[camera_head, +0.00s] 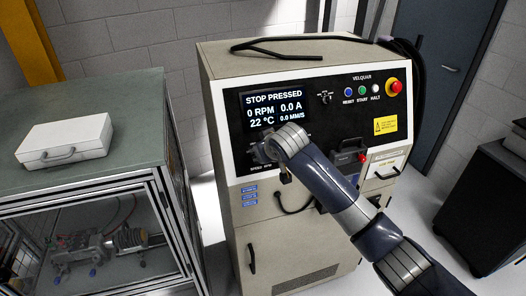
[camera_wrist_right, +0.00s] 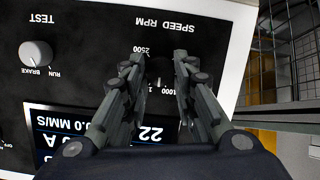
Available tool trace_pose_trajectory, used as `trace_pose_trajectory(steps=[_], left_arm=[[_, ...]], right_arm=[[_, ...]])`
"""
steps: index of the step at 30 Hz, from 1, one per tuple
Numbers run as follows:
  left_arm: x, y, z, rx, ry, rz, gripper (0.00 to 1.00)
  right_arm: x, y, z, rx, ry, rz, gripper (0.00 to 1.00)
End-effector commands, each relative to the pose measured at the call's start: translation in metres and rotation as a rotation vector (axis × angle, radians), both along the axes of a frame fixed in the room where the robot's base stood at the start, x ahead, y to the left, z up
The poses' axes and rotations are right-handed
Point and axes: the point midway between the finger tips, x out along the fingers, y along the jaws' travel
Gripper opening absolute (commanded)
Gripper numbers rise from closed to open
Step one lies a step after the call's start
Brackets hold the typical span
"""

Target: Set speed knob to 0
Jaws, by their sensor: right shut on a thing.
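The control cabinet (camera_head: 222,150) has a black panel with a screen (camera_head: 273,108) reading "STOP PRESSED", 0 RPM, 0.0 A, 22 °C and 0.0 MM/S. My right gripper (camera_head: 264,151) is at the panel's lower left, just below the screen, by the "SPEED RPM" label. In the right wrist view my right gripper (camera_wrist_right: 160,77) has its two fingers on either side of the dark speed knob (camera_wrist_right: 159,86) and is shut on it. The fingers hide most of the knob. The scale numbers 2500 and 1000 show upside down near it; the exact setting is not readable. My left gripper is not in view.
A TEST knob (camera_wrist_right: 36,53) sits on the same panel. A red stop button (camera_head: 395,87) and several coloured buttons are at the panel's upper right. A glass-sided bench (camera_head: 100,195) with a white case (camera_head: 66,140) stands left of the cabinet.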

Motion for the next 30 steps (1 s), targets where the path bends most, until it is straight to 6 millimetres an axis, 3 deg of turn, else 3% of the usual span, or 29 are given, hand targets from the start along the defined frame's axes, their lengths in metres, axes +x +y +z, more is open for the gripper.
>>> trace_pose_trajectory(steps=[30], left_arm=[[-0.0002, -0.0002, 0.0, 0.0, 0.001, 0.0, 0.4]], right_arm=[[-0.0035, 0.0062, -0.0029, -0.832, -0.271, 0.414, 0.02]])
